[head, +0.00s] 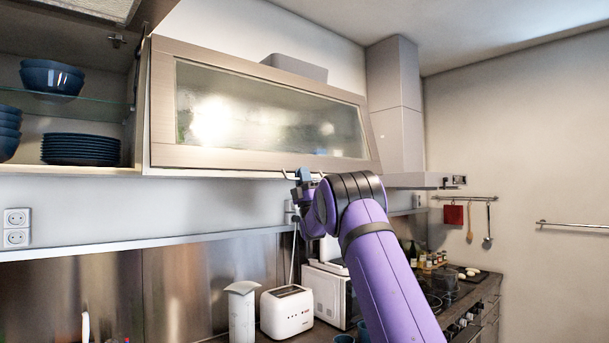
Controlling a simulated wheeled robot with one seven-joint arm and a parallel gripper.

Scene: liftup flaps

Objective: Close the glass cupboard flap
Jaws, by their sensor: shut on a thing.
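The glass cupboard flap (262,157) has a pale metal-like frame around a frosted pane, in the upper middle of the head view. It hangs down over the cupboard front, its lower edge seeming to stand a little outward; I cannot tell the exact gap. A thin bar handle (287,174) runs along its lower edge. My gripper (303,175) is at this handle, below the flap's lower edge, and is shut on it. My purple arm comes up from the lower right and hides part of the gripper and fingertips.
At left, an open cupboard (105,105) holds blue bowls (52,78) and stacked plates (80,149). A range hood (396,105) stands right of the flap. Below are a toaster (286,311), a white appliance (326,294) and a pot (444,280) on the counter.

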